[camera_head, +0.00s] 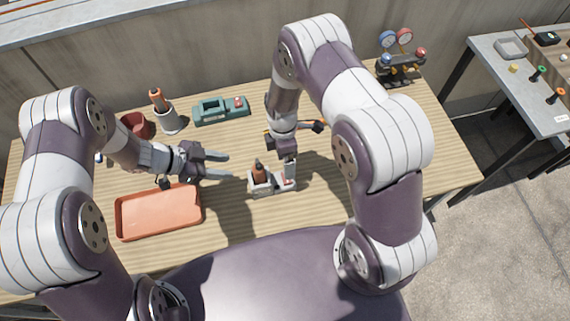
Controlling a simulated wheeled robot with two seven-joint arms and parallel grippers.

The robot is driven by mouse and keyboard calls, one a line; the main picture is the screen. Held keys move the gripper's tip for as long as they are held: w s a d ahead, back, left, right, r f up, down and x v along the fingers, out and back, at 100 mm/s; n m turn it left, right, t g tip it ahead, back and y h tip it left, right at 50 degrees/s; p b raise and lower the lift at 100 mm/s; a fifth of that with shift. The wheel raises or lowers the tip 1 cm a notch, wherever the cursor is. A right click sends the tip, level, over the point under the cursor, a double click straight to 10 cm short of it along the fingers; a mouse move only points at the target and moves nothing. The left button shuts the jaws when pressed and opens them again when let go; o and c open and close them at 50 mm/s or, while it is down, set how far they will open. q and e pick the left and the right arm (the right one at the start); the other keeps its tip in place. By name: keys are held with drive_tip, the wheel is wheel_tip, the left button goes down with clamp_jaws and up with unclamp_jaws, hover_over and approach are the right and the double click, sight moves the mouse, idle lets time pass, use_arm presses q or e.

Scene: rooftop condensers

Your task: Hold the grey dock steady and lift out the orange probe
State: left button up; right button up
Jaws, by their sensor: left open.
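A small light-grey dock (264,188) stands on the wooden table near its front middle. An orange-brown probe (258,171) with a dark lower part stands upright in the left part of the dock. My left gripper (229,166) is open and empty, its fingers pointing right toward the probe, a short gap to the left of it. My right gripper (289,175) points down at the right part of the dock. Its fingertips are small and partly merge with the dock, so their grip cannot be made out.
An orange tray (158,212) lies at the front left. Behind stand a grey holder (172,122) with an orange-handled tool, a reddish pot (135,125) and a green case (221,112). A gauge set (400,66) stands at the back right. The table's right side is clear.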

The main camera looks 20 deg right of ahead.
drive_tip(key=f, duration=0.6)
drive_tip(key=s+f, duration=0.1)
drive_tip(key=f, duration=0.2)
drive_tip(key=shift+f, duration=0.1)
drive_tip(key=c, duration=1.3)
drive_tip(key=shift+d, duration=0.15)
drive_tip(key=shift+s, duration=0.15)
use_arm(q)
drive_tip(key=m+t+y, duration=0.5)
drive_tip(key=m+y, duration=0.4)
drive_tip(key=m, duration=0.8)
approach(258, 166)
use_arm(e)
drive_tip(key=shift+a, duration=0.2)
use_arm(q)
drive_tip(key=x, duration=1.1)
use_arm(e)
drive_tip(key=shift+c, duration=0.2)
